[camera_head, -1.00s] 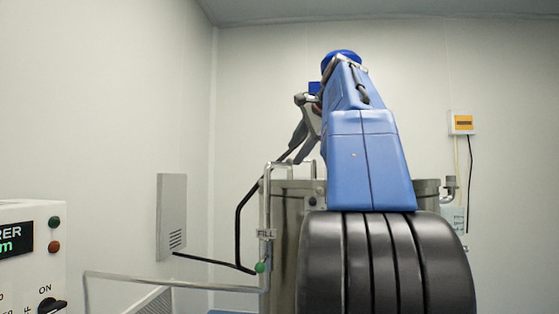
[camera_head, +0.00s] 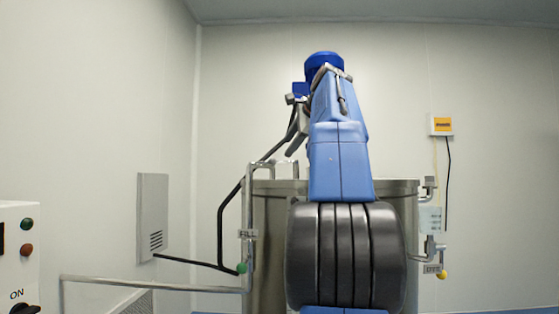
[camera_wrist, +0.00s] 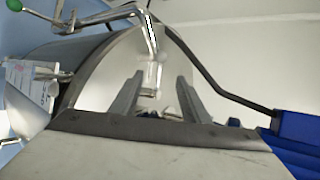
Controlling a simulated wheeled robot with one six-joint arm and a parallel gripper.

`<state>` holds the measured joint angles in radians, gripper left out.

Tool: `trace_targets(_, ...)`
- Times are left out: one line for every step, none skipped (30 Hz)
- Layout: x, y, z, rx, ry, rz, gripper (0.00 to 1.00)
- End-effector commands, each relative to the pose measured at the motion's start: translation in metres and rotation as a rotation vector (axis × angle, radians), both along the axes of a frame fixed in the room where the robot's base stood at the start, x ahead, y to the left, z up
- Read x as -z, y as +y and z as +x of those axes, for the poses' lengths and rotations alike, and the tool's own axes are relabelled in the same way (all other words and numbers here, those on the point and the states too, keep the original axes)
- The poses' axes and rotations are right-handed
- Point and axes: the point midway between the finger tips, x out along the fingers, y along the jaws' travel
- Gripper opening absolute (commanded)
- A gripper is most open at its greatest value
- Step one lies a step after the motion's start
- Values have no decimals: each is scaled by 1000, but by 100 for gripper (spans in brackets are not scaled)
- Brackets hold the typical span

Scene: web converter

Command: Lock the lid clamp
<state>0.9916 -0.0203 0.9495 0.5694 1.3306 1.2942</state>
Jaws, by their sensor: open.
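A steel tank (camera_head: 272,225) stands behind my arm in the head view, which hides its middle. A curved metal edge and wall (camera_wrist: 95,70) fill the left of the wrist view. My gripper (camera_wrist: 160,80) is open, its two grey fingers apart. A bent metal rod (camera_wrist: 152,40) shows beyond and between the fingers; I cannot tell whether they touch it. A green knob (camera_wrist: 14,5) ends a pipe at the top left. In the head view my gripper (camera_head: 296,145) is above the tank's upper left. I cannot clearly make out the lid clamp.
A pipe with a FILL label (camera_head: 248,234) and a green knob (camera_head: 241,268) stands at the tank's left. A yellow-knobbed valve (camera_head: 440,273) is at its right. A black hose (camera_head: 219,235) runs at the left. A control panel (camera_head: 18,250) stands at lower left.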

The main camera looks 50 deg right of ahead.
Motion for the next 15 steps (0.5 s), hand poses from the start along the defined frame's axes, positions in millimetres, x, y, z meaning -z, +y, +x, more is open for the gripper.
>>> trace_targets(6, -2, 8, -3, 1, 1, 42)
trace_targets(8, -4, 13, -2, 1, 2, 42)
trace_targets(12, -6, 19, -3, 1, 2, 42)
trace_targets(15, -7, 23, -3, 1, 2, 42)
trace_targets(18, -9, 27, -3, 1, 2, 42)
trace_targets(21, -11, 33, -3, 2, 1, 42)
trace_targets(24, -13, 37, -2, 2, 2, 42)
trace_targets(27, -14, 41, -3, 2, 1, 42)
trace_targets(30, -16, 46, -3, 2, 1, 42)
trace_targets(32, -17, 50, -3, 2, 1, 42)
trace_targets(34, -18, 53, -3, 1, 1, 42)
trace_targets(37, -20, 57, -2, 1, 0, 42)
trace_targets(38, -21, 61, -2, 0, 0, 42)
trace_targets(40, -21, 63, -2, 0, 0, 42)
trace_targets(42, -23, 67, -3, 1, 1, 42)
